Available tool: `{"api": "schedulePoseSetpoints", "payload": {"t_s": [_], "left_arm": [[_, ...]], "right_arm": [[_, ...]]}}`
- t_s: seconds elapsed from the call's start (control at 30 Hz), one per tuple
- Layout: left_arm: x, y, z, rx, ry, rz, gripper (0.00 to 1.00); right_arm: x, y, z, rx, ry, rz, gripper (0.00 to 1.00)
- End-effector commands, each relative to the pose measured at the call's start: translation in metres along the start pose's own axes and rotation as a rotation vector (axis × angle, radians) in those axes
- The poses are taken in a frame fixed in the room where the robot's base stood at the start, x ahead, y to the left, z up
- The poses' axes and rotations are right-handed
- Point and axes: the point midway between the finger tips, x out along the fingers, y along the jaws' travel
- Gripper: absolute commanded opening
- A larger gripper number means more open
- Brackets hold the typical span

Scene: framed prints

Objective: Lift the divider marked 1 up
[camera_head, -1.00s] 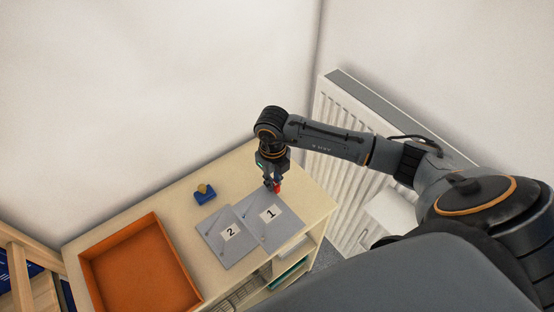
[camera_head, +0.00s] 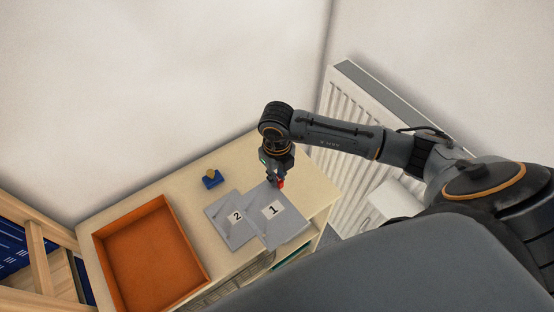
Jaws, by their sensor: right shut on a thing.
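The divider marked 1 (camera_head: 285,230) is a grey sheet with a white label. It is raised a little above the cabinet top, partly over the divider marked 2 (camera_head: 229,232). My right gripper (camera_head: 277,184) is shut on the far edge of divider 1, with a red part showing at the fingertips. The divider marked 2 lies on the wooden top to the left. My left gripper is not in view.
A white radiator (camera_head: 345,110) stands right. A wooden shelf (camera_head: 38,250) is at far left. Walls close the back.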

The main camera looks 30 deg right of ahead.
Motion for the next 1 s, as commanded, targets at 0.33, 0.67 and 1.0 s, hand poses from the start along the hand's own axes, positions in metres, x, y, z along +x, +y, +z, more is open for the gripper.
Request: {"api": "schedulePoseSetpoints", "payload": {"t_s": [0.33, 0.67, 1.0], "left_arm": [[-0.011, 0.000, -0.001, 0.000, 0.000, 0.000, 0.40], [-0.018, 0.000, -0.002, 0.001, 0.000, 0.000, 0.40], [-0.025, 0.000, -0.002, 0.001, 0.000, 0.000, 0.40]], "right_arm": [[-0.016, 0.000, 0.000, 0.000, 0.001, -0.001, 0.00], [-0.029, 0.000, 0.000, 0.000, 0.000, -0.001, 0.00], [-0.043, 0.000, 0.000, -0.001, -0.001, 0.000, 0.00]]}}
